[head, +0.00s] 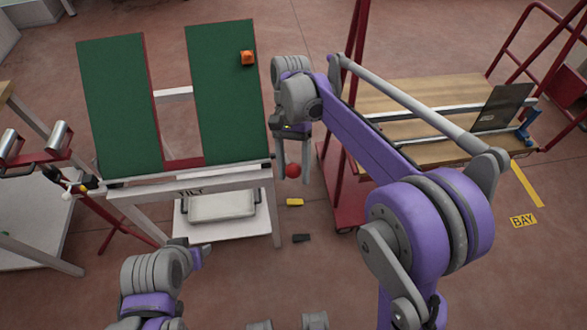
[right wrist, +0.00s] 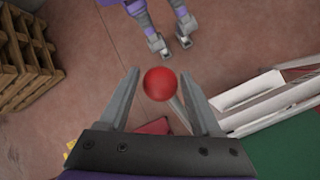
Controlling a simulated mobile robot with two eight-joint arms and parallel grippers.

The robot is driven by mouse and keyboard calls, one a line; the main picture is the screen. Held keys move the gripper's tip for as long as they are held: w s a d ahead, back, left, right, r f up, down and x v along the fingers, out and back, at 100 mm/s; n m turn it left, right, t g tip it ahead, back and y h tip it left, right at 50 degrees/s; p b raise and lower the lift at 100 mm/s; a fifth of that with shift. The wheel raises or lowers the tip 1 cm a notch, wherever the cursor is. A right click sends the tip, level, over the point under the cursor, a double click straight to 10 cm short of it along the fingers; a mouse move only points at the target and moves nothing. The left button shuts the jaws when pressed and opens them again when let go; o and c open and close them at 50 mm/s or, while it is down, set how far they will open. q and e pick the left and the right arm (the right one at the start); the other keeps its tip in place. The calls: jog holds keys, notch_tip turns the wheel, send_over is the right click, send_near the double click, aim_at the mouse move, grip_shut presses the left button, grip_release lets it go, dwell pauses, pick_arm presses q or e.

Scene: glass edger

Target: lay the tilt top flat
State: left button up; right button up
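The tilt top shows in the head view as two dark green panels, left (head: 119,105) and right (head: 222,90), steeply tilted above a pale frame marked TILT (head: 190,192). A red ball knob (head: 292,171) sits just right of the frame's front right corner. My right gripper (head: 293,178) points down at the knob. In the right wrist view the knob (right wrist: 160,83) is between the spread fingers, with gaps on both sides. My left arm shows at the lower left of the head view; its fingers cannot be made out.
An orange block (head: 247,58) is on the right panel. A red-framed cart (head: 345,203) with a wooden deck stands close right of my right gripper. A yellow piece (head: 295,202) and a black piece (head: 301,238) lie on the floor. A bench (head: 35,225) stands left.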

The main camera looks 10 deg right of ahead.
jog(key=shift+o, duration=0.5)
jog(key=v, duration=1)
jog(key=shift+w+r+p, duration=0.2)
jog(key=shift+r+p, duration=0.15)
jog(key=shift+p, duration=0.1)
jog(key=shift+a, duration=0.1)
